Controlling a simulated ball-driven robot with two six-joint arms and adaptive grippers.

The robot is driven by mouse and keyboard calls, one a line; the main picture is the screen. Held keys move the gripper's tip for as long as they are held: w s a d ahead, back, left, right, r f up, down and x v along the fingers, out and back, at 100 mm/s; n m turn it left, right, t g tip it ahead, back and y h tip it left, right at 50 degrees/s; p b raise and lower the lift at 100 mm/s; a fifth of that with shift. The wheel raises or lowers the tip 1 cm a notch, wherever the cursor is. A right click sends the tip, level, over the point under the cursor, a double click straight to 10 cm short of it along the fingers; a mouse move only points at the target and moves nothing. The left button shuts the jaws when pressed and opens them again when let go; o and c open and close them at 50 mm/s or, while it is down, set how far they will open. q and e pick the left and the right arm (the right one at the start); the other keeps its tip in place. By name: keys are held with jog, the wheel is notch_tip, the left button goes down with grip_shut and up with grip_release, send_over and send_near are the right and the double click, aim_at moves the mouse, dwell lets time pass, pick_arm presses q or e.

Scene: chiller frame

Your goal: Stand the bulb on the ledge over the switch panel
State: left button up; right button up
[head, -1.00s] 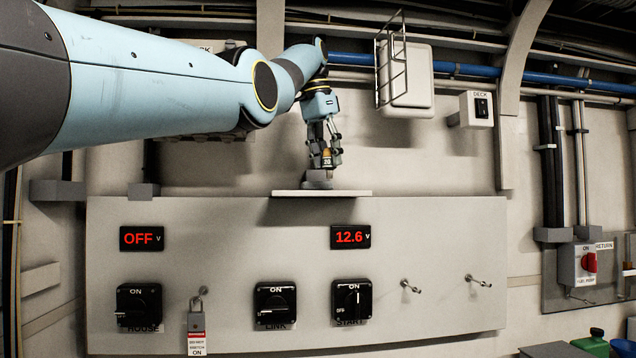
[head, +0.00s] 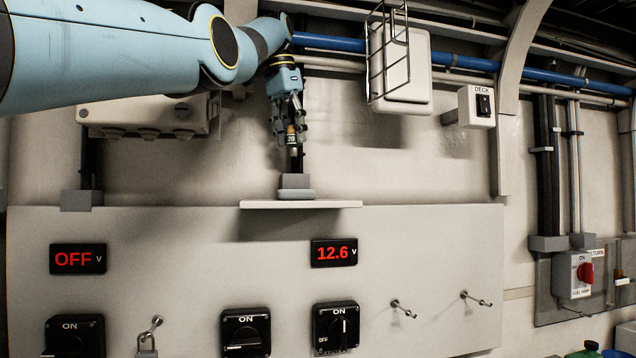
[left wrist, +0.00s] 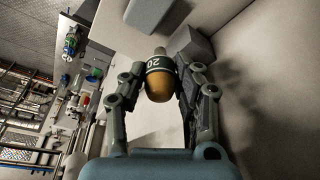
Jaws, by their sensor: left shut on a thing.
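The bulb is amber with a dark band marked 20. In the head view the bulb (head: 291,138) is between the fingers of my left gripper (head: 292,133), which is shut on it and points down. In the left wrist view the bulb (left wrist: 160,82) has its amber end toward the camera and a grey metal end away from it, between the fingers of the left gripper (left wrist: 160,88). The pale ledge (head: 335,204) runs along the top of the switch panel (head: 200,290). The bulb is above the ledge, apart from it. My right gripper is not in view.
A grey block (head: 296,188) stands on the ledge below my left gripper. A caged white lamp (head: 412,75) and a DECK switch box (head: 478,106) are to the right. A grey wall box (head: 150,115) is left. The ledge's right end looks bare.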

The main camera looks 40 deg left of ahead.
pick_arm(q)
jog(key=w+d+f+p, duration=0.1)
jog(key=w+d, duration=0.1)
jog(key=w+d+f, duration=0.1)
jog(key=d+f, duration=0.1)
jog(key=w+d+f+p, duration=0.1)
jog(key=w+d, duration=0.1)
jog(key=shift+w+d+f+p, duration=0.1)
jog(key=shift+w+f+p, duration=0.25)
jog(key=shift+w+f, duration=0.1)
jog(key=shift+f, duration=0.2)
notch_tip(320, 180, down, 4)
jog(key=shift+r, duration=0.1)
jog(key=o, duration=1)
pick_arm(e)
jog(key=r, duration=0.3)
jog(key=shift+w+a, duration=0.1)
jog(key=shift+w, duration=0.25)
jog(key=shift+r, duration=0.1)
